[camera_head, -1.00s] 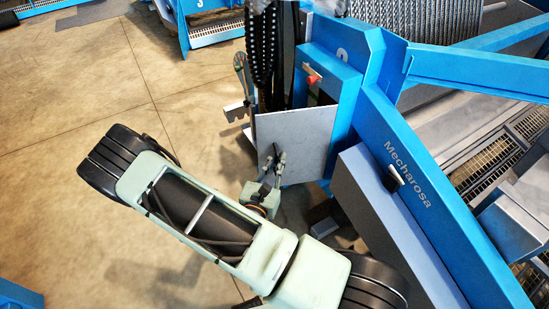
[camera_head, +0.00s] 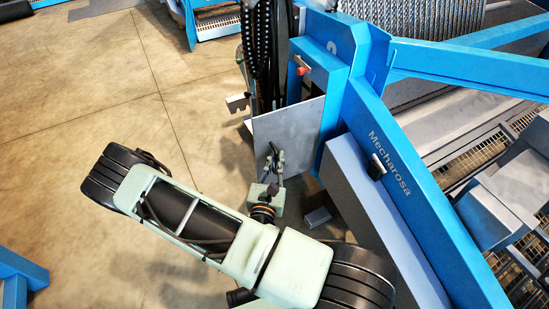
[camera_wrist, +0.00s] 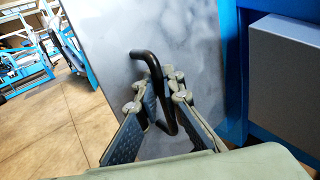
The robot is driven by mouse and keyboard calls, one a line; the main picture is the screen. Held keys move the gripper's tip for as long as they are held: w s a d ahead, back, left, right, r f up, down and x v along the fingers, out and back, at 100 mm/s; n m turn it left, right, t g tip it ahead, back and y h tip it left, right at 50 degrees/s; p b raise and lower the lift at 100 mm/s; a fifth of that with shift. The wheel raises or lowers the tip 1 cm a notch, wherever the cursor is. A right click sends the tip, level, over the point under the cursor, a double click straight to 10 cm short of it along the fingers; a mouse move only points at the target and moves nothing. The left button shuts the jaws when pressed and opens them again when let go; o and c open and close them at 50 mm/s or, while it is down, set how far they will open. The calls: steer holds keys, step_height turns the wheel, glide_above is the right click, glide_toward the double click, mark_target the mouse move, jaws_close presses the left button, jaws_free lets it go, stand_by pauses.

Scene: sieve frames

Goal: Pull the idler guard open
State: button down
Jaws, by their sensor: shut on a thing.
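The idler guard is the plain grey panel (camera_head: 290,128) on the side of the blue machine. It stands at an angle, its left edge out from the machine, with a gap behind its top edge. In the wrist view the guard (camera_wrist: 120,55) fills the middle. A black bent bar handle (camera_wrist: 153,62) stands out from its face. My gripper (camera_wrist: 160,98) is closed around the handle, one finger on each side. In the head view my gripper (camera_head: 274,160) is at the guard's lower part, and the handle there is mostly hidden by the fingers.
A blue beam (camera_head: 400,170) marked Mecharosa and a grey box (camera_head: 380,225) lie right of my arm. Black chains (camera_head: 262,50) and a red knob (camera_head: 303,70) are behind the guard. The floor (camera_head: 100,105) on the left is open.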

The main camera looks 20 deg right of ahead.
steer(key=shift+a+f, duration=0.15)
steer(key=shift+a, duration=0.15)
steer(key=c, duration=2.3)
jaws_free()
steer(key=shift+o, duration=1.1)
steer(key=shift+d, duration=0.15)
steer(key=v, duration=1.2)
steer(key=shift+s, duration=0.1)
